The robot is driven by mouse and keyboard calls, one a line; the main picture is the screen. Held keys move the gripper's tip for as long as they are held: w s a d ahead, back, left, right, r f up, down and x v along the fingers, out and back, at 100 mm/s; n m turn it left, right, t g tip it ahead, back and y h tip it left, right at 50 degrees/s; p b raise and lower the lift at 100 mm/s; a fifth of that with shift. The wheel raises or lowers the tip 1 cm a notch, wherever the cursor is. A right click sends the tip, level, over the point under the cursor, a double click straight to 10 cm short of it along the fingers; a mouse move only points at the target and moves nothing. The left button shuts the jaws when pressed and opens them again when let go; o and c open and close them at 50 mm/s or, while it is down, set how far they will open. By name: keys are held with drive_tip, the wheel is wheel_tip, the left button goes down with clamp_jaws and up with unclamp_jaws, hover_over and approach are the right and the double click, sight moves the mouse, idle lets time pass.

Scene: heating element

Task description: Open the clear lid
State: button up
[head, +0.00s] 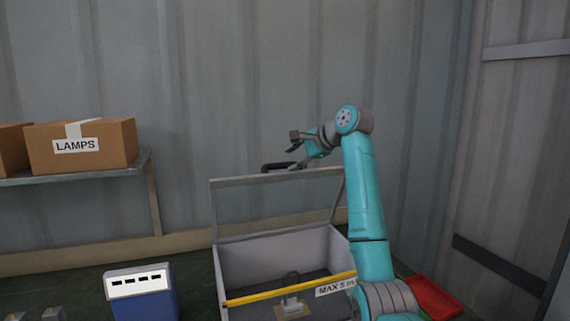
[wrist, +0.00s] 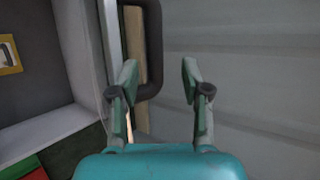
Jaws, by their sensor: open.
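The clear lid (head: 278,205) is a see-through pane in a grey frame. It stands raised, roughly upright, at the back of the grey box (head: 234,268), whose inside is exposed. A dark handle (head: 282,167) sits on the lid's top edge and also shows in the wrist view (wrist: 154,50). My gripper (head: 297,150) is beside the handle at the lid's top edge. In the wrist view my gripper (wrist: 158,72) has its fingers spread, with the handle nearer the left finger. It grips nothing. Whether a finger touches the handle, I cannot tell.
A yellow bar (head: 285,289) crosses the box front. A small fitting on a tan plate (head: 291,310) is inside. A blue unit with a white panel (head: 139,283) stands left, a red tray (head: 434,297) right. A LAMPS carton (head: 108,143) sits on a shelf. A corrugated wall is behind.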

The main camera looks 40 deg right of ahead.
drive_tip(key=v, duration=0.6)
idle(0.5)
